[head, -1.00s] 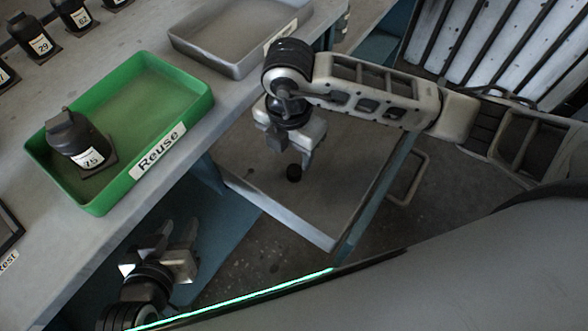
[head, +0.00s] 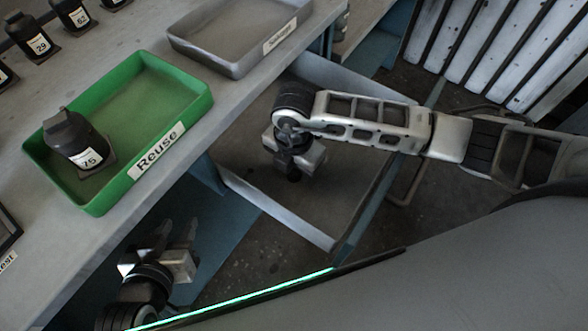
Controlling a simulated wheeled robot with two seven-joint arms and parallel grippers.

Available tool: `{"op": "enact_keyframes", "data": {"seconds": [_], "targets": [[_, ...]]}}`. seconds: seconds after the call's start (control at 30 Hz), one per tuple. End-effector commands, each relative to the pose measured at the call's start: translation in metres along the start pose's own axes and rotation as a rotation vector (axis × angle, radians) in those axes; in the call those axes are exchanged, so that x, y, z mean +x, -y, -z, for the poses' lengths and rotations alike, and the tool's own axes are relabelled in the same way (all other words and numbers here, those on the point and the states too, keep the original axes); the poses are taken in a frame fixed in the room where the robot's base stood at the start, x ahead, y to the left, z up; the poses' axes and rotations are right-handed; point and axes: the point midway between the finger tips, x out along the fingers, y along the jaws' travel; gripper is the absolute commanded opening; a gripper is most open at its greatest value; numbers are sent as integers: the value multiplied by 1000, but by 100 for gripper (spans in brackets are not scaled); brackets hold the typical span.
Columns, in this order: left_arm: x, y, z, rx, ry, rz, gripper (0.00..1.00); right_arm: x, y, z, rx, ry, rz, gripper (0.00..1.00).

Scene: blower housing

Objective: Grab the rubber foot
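The rubber foot (head: 293,177) is a small black piece in the open drawer (head: 330,205) under the bench. Only a bit of it shows below my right gripper (head: 294,168), and the rest is hidden. My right gripper points down into the drawer, right over the foot. The frames do not show whether its fingers are apart or touch the foot. My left gripper (head: 178,230) is at the lower left, below the bench edge. Its fingers are apart with nothing between them.
A green tray labelled Reuse (head: 190,148) stands on the bench with a black housing (head: 72,138) marked 75 in it. A grey tray (head: 240,62) stands behind it. Several more black housings line the back left. The drawer walls surround my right gripper.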

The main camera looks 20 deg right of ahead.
Motion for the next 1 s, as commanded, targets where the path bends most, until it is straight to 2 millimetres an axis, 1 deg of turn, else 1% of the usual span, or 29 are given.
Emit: {"op": "enact_keyframes", "data": {"seconds": [0.03, 0.13, 0.43, 0.57, 0.67, 0.8, 0.87, 1.0], "targets": [[0, 0, 0, 0, 0, 0, 36, 0, 0, 0, 0, 0, 0, 35], [0, 0, 0, 0, 0, 0, 36, 0, 0, 0, 0, 0, 0, 8], [0, 0, 0, -1, 0, 0, 36, -1, 0, 0, 0, 0, -1, 7], [-1, 0, 1, 0, 0, 0, 36, -6, -1, 0, 0, -1, -2, 7], [-1, 0, 2, 1, 0, 1, 36, -15, -1, 0, 1, -1, -2, 7], [-2, 0, 3, 4, 2, 3, 36, -36, 0, 2, -2, 0, -4, 7], [-3, 0, 3, 5, 3, 3, 36, -46, 5, 10, -4, -2, -4, 7], [-3, 0, 3, 8, 7, 5, 36, -72, 18, 28, -5, -2, -4, 7]]}}
